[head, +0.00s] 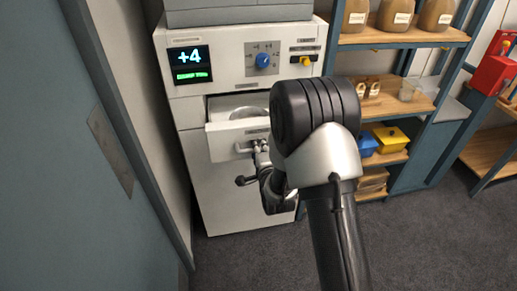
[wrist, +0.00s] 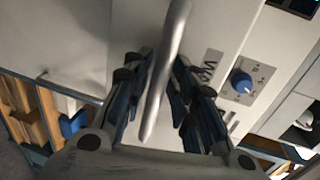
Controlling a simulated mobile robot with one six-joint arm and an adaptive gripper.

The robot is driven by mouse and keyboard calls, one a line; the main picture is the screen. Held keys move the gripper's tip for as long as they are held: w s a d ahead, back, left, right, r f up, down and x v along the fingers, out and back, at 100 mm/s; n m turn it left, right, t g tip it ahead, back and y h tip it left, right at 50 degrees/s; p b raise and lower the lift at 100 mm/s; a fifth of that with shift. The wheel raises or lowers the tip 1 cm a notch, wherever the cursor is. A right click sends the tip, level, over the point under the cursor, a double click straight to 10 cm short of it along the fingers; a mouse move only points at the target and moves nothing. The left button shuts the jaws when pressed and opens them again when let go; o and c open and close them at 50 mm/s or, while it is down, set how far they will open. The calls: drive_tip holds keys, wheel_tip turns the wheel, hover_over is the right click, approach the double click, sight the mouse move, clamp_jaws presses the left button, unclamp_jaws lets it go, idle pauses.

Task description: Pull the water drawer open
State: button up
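The water drawer (head: 226,142) is a white drawer in the front of the white machine. It stands partly out, and a round pale shape shows inside it. Its metal bar handle (head: 243,148) is on the drawer front and crosses the wrist view (wrist: 166,75) as a long silver bar. My gripper (head: 258,146) is at the handle, with a dark finger on each side of the bar, and appears shut on it. My arm hides the right part of the drawer in the head view.
The machine panel above has a display (head: 190,65) reading +4, a blue knob (head: 263,61) and a yellow switch (head: 305,61). Wooden shelves (head: 400,38) with jars stand at the right. A blue-grey panel (head: 70,150) is close at left. Floor in front is clear.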

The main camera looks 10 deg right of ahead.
drive_tip(key=shift+o, duration=0.6)
drive_tip(key=v, duration=0.7)
drive_tip(key=shift+s, duration=0.3)
drive_tip(key=s+r+n+g+b, duration=0.2)
drive_tip(key=s+r+n+g, duration=0.4)
drive_tip(key=s+r+n, duration=0.35)
drive_tip(key=s+r+n+g, duration=0.2)
drive_tip(key=s+n+g, duration=0.3)
drive_tip(key=s, duration=1.9)
drive_tip(key=n, duration=0.3)
drive_tip(key=shift+d+b, duration=0.3)
drive_tip(key=shift+b, duration=0.05)
